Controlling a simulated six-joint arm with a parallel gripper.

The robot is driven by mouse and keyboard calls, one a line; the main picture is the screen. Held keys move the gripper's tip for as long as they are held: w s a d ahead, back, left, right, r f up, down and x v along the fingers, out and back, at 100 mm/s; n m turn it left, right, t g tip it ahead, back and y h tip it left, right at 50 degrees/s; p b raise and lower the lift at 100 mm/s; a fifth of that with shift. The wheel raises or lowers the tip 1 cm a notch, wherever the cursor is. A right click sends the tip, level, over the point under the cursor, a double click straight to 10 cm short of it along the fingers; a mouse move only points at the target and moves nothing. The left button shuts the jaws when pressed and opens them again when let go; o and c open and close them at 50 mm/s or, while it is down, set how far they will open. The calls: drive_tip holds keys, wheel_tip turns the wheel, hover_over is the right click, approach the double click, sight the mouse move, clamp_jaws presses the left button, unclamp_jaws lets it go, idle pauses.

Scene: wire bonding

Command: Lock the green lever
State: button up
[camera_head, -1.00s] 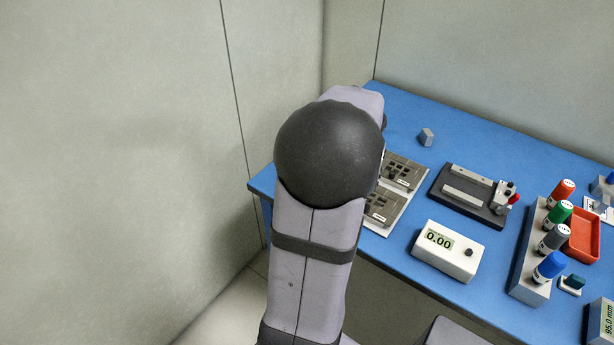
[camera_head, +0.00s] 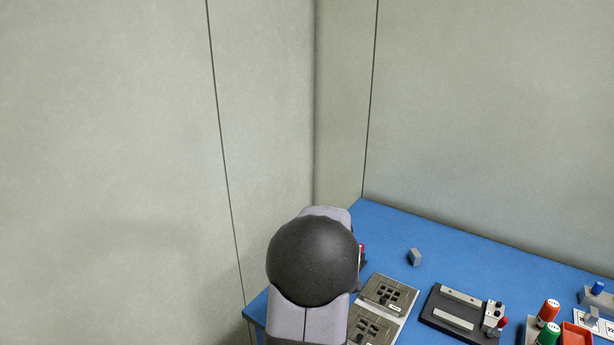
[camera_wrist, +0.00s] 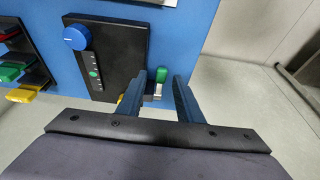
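The green lever (camera_wrist: 161,75) shows in the wrist view at the lower right edge of a black panel (camera_wrist: 120,48), on a small light metal mount. My gripper (camera_wrist: 159,88) is open, with its two blue fingers apart. In the picture the lever lies between the fingertips; I cannot tell whether they touch it or how far below them it is. The panel also has a blue knob (camera_wrist: 77,38) and a slot with a small green marker (camera_wrist: 93,74). A yellow piece beside the left finger is mostly hidden. In the head view my arm hides the gripper and lever.
In the wrist view a dark rack (camera_wrist: 18,62) with red, green and yellow pieces stands left of the panel. The blue table (camera_wrist: 190,38) ends close right of the lever. The head view shows grey plates (camera_head: 389,293) and a black fixture (camera_head: 440,305) right of my arm.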

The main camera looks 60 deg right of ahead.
drive_tip(key=shift+w+r+g+p, duration=0.35)
drive_tip(key=shift+r+g+p, duration=0.4)
drive_tip(key=shift+p, duration=1.4)
drive_tip(key=g+p, duration=0.2)
drive_tip(key=p, duration=0.1)
drive_tip(key=shift+w+r, duration=0.25)
drive_tip(key=shift+w, duration=0.15)
wheel_tip(320, 180, up, 7)
drive_tip(key=b, duration=0.3)
drive_tip(key=w+d+r+m+t+h, duration=0.2)
drive_tip(key=w+d+m+t+h, duration=0.15)
drive_tip(key=w+d, duration=0.2)
drive_tip(key=w+d+r+m+t+h, duration=0.2)
drive_tip(key=w+d+r+m, duration=0.15)
drive_tip(key=w+d, duration=0.2)
drive_tip(key=s+d+r+m+h, duration=0.1)
drive_tip(key=d+r+m+h, duration=0.5)
drive_tip(key=m, duration=0.3)
drive_tip(key=shift+s+d+m, duration=0.4)
drive_tip(key=shift+d, duration=0.5)
drive_tip(key=shift+h, duration=0.25)
